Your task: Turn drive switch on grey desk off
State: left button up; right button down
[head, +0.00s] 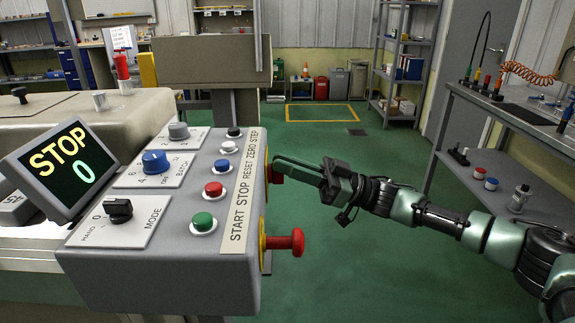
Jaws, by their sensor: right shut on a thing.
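The grey desk (165,275) stands at the left with its sloped panel of knobs and buttons. My left gripper is out of view.
A red mushroom button (293,242) on yellow sticks out of the same side, nearer. The display (60,168) reads STOP 0. A black mode knob (119,210) and several coloured buttons are on the panel. A workbench (485,110) stands at right; green floor between is clear.

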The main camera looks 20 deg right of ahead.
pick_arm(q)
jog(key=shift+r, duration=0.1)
pick_arm(e)
jog(key=shift+s+a+f+n, duration=0.2)
jog(key=shift+f+n, duration=0.1)
jog(key=shift+f, duration=0.35)
pick_arm(q)
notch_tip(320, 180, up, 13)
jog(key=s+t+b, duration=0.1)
jog(key=b, duration=0.3)
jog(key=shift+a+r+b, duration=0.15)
jog(key=shift+b, duration=0.25)
pick_arm(e)
jog(key=shift+s+f+n+g+h, duration=0.15)
jog(key=shift+n+g+h, duration=0.85)
jog(key=shift+n, duration=2.55)
jog(key=shift+s+f+n+g+h, duration=0.15)
jog(key=shift+n+g, duration=1.6)
jog(key=shift+n, duration=1.75)
jog(key=shift+s+n+g+h, duration=0.1)
jog(key=shift+n+g+h, duration=0.9)
jog(key=shift+n, duration=2.55)
jog(key=shift+r+g+y, duration=0.1)
jog(key=shift+g+y, duration=0.15)
